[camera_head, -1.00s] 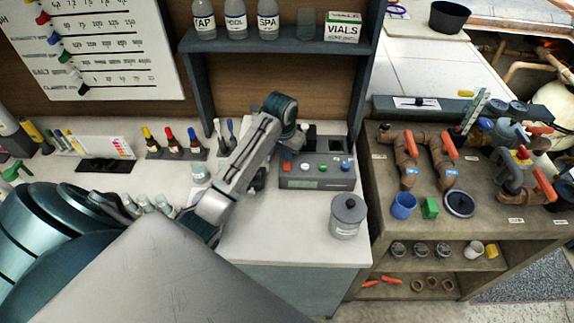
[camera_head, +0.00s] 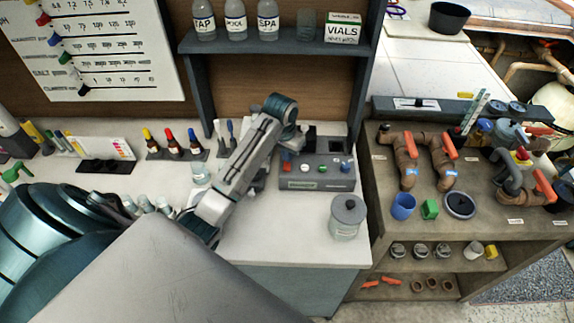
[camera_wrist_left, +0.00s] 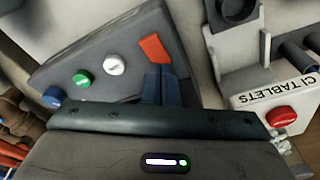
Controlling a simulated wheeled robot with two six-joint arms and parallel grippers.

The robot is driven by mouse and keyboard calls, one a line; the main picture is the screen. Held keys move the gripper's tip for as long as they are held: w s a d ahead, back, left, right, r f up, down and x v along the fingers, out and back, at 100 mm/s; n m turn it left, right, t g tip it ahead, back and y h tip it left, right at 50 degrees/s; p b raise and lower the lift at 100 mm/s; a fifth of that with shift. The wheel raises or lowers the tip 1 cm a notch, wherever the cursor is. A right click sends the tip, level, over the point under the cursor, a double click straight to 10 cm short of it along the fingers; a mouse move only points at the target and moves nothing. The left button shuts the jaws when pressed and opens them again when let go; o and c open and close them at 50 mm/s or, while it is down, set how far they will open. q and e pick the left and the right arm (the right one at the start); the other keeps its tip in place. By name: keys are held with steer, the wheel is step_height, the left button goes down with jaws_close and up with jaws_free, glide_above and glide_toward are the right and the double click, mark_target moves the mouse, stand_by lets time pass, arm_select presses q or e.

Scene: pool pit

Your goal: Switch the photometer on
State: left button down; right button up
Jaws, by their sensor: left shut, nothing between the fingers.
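The photometer (camera_head: 315,178) is a grey box on the white bench, with a small display and a row of coloured controls on its front. In the left wrist view its sloped panel (camera_wrist_left: 125,88) shows blue, green and white round buttons and an orange-red rocker switch (camera_wrist_left: 154,49). My left gripper (camera_wrist_left: 156,82) is shut and empty, its dark blue fingertips just below the rocker in the picture. Whether they touch it, I cannot tell. In the head view the left gripper (camera_head: 287,155) is at the photometer's left end, partly hidden by my arm. My right gripper is out of view.
A white CI TABLETS box (camera_wrist_left: 285,97) with a red round part stands beside the photometer. A lidded grey jar (camera_head: 347,217) stands in front of it. Dropper bottles (camera_head: 173,145) are to the left, and a shelf (camera_head: 280,43) is above. The bench front is clear.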

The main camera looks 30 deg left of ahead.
mark_target(286, 164)
arm_select(q)
steer(key=shift+r, duration=3)
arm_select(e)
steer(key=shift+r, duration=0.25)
arm_select(q)
steer(key=shift+s+f, duration=0.1)
